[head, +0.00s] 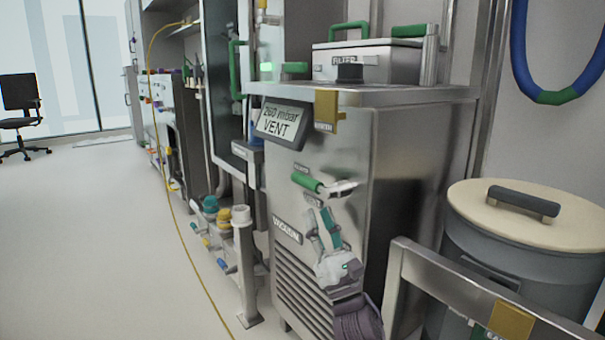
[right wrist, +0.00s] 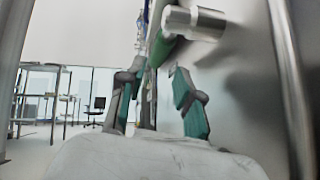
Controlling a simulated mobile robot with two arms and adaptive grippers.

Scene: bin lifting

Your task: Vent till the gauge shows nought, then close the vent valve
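The gauge display (head: 281,122) on the metal cabinet reads "260 mbar VENT", though the first digits are slightly blurred. The vent valve appears to be the green handle (head: 306,182) on the cabinet's front, with a metal stem (head: 342,187) at its right. The handle (right wrist: 160,46) and stem (right wrist: 194,22) also show in the right wrist view. My right gripper (head: 320,211) is just below the handle, fingers pointing up. In the right wrist view its fingers (right wrist: 158,68) are apart, with the handle just beyond the tips; I cannot tell whether they touch. My left gripper is out of view.
The metal cabinet (head: 345,150) carries a filter box (head: 368,62) and a black knob (head: 350,72) on top. A lidded drum (head: 525,245) and a metal rail (head: 470,295) stand at the right. A yellow hose (head: 181,225) crosses the floor; open floor lies left.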

